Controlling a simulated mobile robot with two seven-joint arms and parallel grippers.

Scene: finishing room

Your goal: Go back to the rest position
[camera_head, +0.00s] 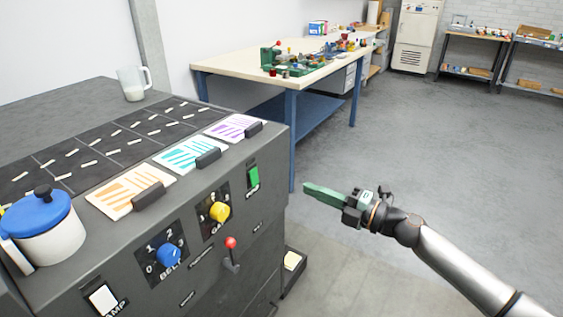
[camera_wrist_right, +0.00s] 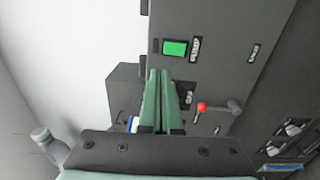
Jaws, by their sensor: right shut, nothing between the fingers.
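My right gripper (camera_head: 310,192) has green fingers and is held in the air to the right of the dark grey machine (camera_head: 200,300). Its fingers point left towards the machine's corner, and nothing is between them. In the right wrist view the two green fingers (camera_wrist_right: 158,75) lie side by side, shut, with a lit green switch (camera_wrist_right: 175,48) on the machine beyond their tips. In the head view the green switch (camera_head: 253,177) is to the left of the fingertips, apart from them. My left gripper is in neither view.
The machine's front has a blue knob (camera_head: 169,255), a yellow knob (camera_head: 219,211) and a red-tipped lever (camera_head: 231,243). A workbench (camera_head: 240,68) is behind. The floor (camera_head: 430,150) at right is open.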

